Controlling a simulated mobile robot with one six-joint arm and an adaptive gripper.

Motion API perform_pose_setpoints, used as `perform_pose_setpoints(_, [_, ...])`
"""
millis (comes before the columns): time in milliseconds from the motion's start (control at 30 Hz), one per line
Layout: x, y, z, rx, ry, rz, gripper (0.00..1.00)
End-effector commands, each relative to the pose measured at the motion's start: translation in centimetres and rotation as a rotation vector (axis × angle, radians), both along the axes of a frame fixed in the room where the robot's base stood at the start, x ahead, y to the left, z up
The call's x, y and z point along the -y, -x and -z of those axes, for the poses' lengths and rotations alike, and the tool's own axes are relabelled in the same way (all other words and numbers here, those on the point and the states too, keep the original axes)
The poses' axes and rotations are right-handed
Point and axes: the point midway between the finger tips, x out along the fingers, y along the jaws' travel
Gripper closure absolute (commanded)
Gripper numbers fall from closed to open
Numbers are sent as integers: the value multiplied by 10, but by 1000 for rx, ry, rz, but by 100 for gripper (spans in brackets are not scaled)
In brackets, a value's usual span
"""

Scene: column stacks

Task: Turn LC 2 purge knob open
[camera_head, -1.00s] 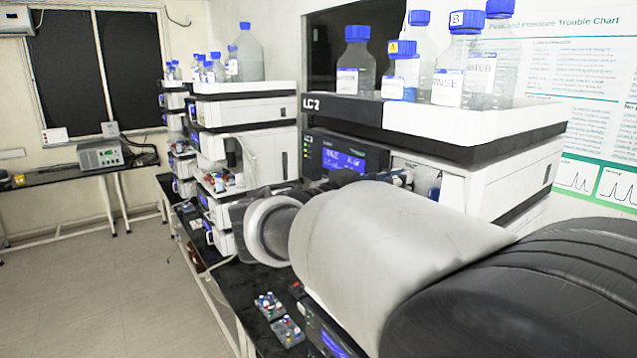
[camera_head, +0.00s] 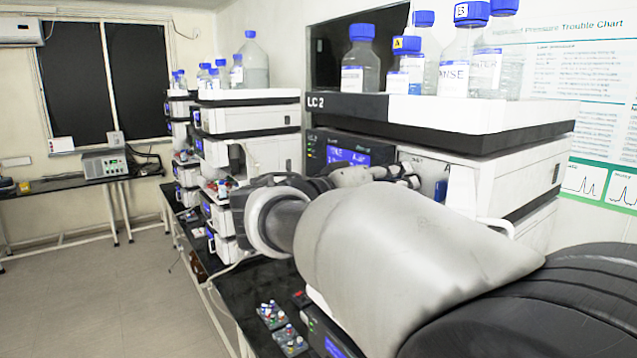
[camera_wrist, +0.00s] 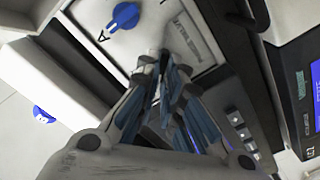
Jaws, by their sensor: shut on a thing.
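The LC 2 stack (camera_head: 345,105) stands at the right in the head view, with a lit blue display (camera_head: 348,155) on its front. My gripper (camera_head: 412,180) is at the front panel just right of that display, partly hidden by my arm. In the wrist view my gripper (camera_wrist: 164,62) has its fingers closed together against the white panel (camera_wrist: 150,45). A separate blue knob (camera_wrist: 124,15) sits beside the letter A, clear of the fingers.
Bottles with blue caps (camera_head: 361,60) stand in the tray (camera_head: 450,112) on top of LC 2. Other instrument stacks (camera_head: 245,130) stand farther back on the black bench. Vial racks (camera_head: 283,330) lie near the bench's front edge. The floor at left (camera_head: 100,290) is clear.

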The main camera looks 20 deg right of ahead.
Motion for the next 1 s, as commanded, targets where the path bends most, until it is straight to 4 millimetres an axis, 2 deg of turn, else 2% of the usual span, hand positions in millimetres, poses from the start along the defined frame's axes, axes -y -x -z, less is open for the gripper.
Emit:
perform_pose_setpoints(600, [-1, -3, 3, -539, 195, 1, 100])
perform_pose_setpoints(1000, [-1, -3, 5, -761, 275, 1, 100])
